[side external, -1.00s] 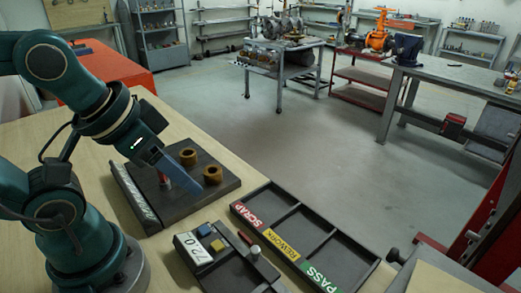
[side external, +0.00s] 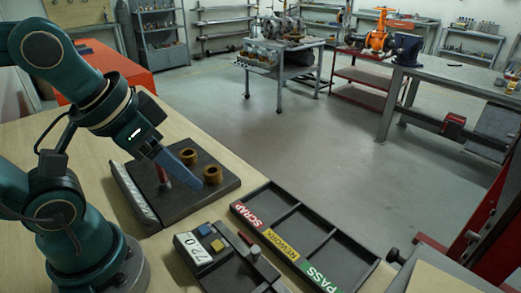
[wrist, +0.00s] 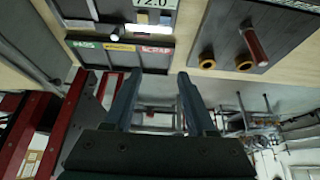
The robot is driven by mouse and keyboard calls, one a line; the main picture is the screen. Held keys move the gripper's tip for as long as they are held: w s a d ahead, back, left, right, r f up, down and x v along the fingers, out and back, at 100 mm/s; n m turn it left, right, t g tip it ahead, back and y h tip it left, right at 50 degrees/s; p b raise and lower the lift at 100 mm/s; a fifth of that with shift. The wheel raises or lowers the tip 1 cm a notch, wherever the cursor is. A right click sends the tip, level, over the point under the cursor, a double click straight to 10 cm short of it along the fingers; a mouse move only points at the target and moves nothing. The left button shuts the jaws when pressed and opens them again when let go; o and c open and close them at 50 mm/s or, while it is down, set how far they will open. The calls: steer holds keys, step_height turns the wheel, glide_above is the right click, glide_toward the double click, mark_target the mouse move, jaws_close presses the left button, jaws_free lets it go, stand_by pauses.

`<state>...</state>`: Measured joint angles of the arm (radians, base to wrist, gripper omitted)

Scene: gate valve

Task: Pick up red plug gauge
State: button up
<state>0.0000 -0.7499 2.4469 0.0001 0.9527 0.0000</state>
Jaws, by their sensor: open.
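The red plug gauge (side external: 163,175) stands upright on a dark board (side external: 215,197), beside two brass-coloured rings. In the wrist view the red gauge (wrist: 255,45) is at the upper right, outside the space between my fingers. My gripper (side external: 195,182) is open and empty, tilted downward above the board near the gauge. Its near finger partly overlaps the gauge's surroundings in the side view, and the other finger is hidden there. In the wrist view both fingers of my gripper (wrist: 155,78) are wide apart with nothing between them.
The brass rings (side external: 212,174) stand right of the gauge. A tray labelled SCRAP, REWORK and PASS (side external: 340,243) lies to the right. Bare tabletop (side external: 85,160) lies left of the board.

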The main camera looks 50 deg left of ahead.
step_height(320, 180, up, 4)
steer(key=n+g, duration=0.6)
glide_above(164, 181)
steer(key=a, duration=0.1)
step_height(164, 181, down, 14)
steer(key=shift+w+d+f, duration=0.1)
steer(key=shift+f, duration=0.15)
steer(key=shift+c, duration=0.3)
jaws_close()
